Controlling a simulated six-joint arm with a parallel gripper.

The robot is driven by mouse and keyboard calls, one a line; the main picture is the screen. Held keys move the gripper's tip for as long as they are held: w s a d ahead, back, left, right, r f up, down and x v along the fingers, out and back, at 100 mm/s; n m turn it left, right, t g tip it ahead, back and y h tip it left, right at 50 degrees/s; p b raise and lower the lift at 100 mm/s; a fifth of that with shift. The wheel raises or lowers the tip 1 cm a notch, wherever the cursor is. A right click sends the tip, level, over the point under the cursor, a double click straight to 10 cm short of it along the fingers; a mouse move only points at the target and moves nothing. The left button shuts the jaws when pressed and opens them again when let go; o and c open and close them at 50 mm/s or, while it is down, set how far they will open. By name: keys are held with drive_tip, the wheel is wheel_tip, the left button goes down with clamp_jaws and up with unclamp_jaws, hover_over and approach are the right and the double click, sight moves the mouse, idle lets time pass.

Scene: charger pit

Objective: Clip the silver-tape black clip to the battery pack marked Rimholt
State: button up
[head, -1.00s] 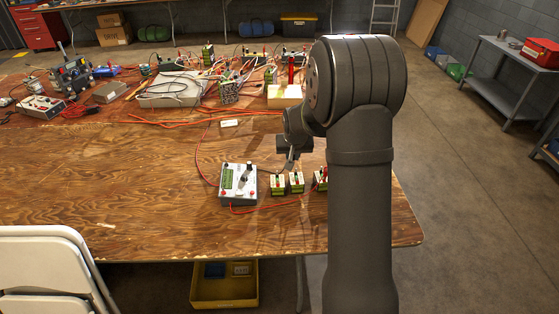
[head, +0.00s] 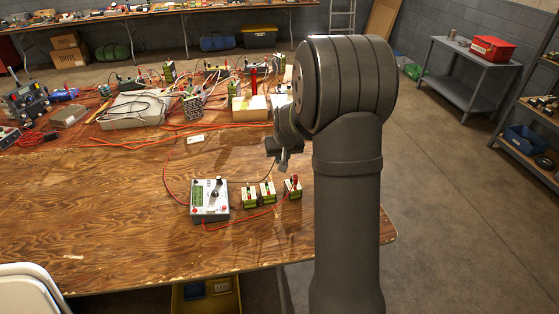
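I cannot make out a silver-tape clip or whether my fingers hold one.
A red lead (head: 240,217) curves along the table from the charger to the packs. Behind are a wooden block (head: 250,108) with a red post, a grey box (head: 136,108) and tangled wires. The table's front left is clear. My arm hides the table's right part.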

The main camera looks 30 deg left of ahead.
drive_tip(key=w+f, duration=0.1)
drive_tip(key=w, duration=0.1)
drive_tip(key=w+f, duration=0.1)
drive_tip(key=w, duration=0.1)
drive_tip(key=w+f, duration=0.1)
drive_tip(key=w, duration=0.1)
drive_tip(key=shift+w+a+f, duration=0.1)
drive_tip(key=shift+w+f, duration=0.15)
drive_tip(key=shift+f, duration=0.05)
drive_tip(key=shift+f, duration=0.1)
drive_tip(key=shift+f, duration=3.4)
drive_tip(key=shift+f, duration=0.25)
drive_tip(key=o, duration=0.8)
drive_tip(key=shift+o, duration=0.7)
